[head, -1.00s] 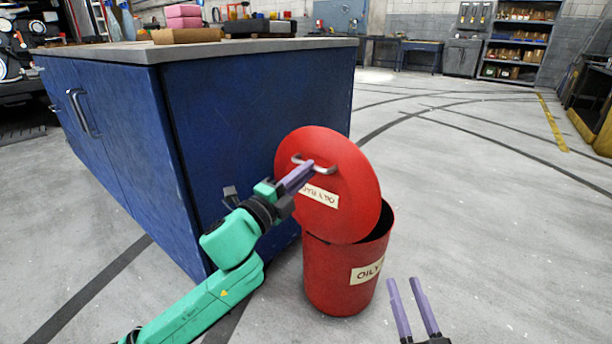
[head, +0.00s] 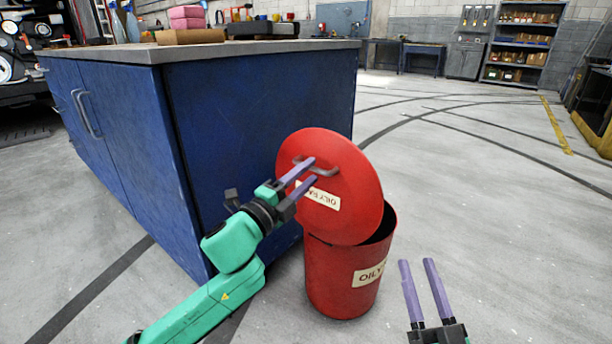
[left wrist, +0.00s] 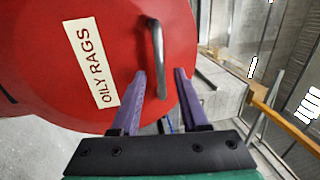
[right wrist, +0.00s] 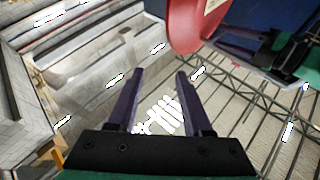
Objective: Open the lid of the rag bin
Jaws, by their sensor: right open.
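The red rag bin (head: 332,285) stands on the floor beside the blue cabinet. Its round red lid (head: 358,195) is tilted up steeply, with the dark opening showing below its right edge. The lid carries a grey bar handle (head: 326,172) and an "OILY RAGS" label, clear in the left wrist view (left wrist: 92,63). My left gripper (head: 313,170) is at the handle with its fingers spread; in the left wrist view the handle (left wrist: 157,60) lies between and just beyond the fingertips. My right gripper (head: 416,262) is open and empty, right of the bin.
The blue cabinet (head: 260,130) stands close behind and left of the bin and lid. Its grey top (head: 130,54) holds boxes and trays. The floor (head: 500,230) to the right is clear. Shelves and workbenches line the far wall.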

